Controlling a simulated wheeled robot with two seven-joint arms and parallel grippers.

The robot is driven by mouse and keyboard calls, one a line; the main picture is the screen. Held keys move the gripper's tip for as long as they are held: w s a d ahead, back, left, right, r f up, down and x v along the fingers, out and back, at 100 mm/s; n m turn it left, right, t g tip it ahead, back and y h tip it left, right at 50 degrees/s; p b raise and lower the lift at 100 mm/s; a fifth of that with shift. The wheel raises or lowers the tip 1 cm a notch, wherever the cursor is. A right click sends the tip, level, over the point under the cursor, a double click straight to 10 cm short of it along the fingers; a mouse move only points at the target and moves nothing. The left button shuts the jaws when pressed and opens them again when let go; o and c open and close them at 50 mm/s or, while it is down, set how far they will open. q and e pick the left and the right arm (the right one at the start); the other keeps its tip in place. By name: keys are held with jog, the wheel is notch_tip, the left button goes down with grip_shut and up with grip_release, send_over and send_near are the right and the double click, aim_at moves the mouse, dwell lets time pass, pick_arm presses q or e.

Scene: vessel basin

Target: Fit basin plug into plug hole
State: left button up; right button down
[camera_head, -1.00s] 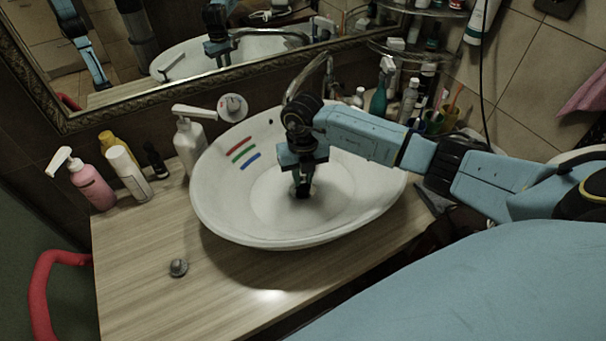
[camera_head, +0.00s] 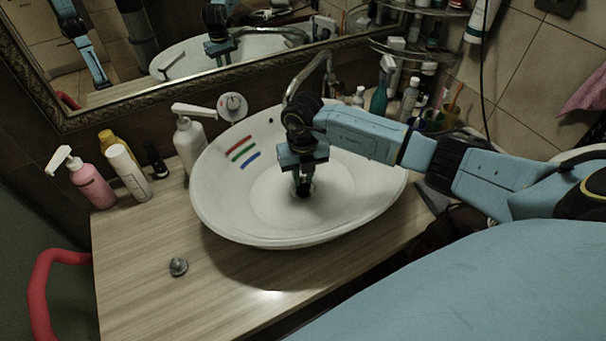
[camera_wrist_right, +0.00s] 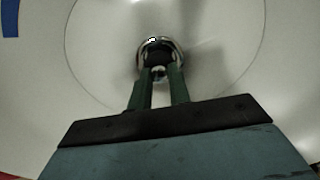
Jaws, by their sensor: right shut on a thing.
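The white oval basin (camera_head: 222,205) stands on the wooden counter, with red, green and blue stripes inside its left wall. My right gripper (camera_head: 304,188) points down into the basin at its bottom centre. In the right wrist view its fingers (camera_wrist_right: 159,88) are close together, shut on a small dark plug (camera_wrist_right: 158,57) with a bright metal part between the fingers. The chrome rim of the plug hole (camera_wrist_right: 145,45) shows around the dark plug. The fingers hide part of the hole, so I cannot tell how deep the plug sits. My left gripper is not directly seen.
A small grey metal piece (camera_head: 178,266) lies on the counter (camera_head: 150,300) left of the basin. Pump and lotion bottles (camera_head: 92,185) stand at the left. A curved tap (camera_head: 300,85) rises behind the basin. Bottles and cups crowd the right back corner. The counter front is clear.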

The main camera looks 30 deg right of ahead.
aim_at(303, 179)
jog(key=shift+f+b, duration=0.6)
jog(key=shift+f, duration=0.3)
jog(key=c, duration=1.2)
grip_release()
jog(key=shift+c, duration=0.2)
jog(key=shift+r, duration=0.1)
notch_tip(303, 179, up, 13)
jog(key=shift+r, duration=0.15)
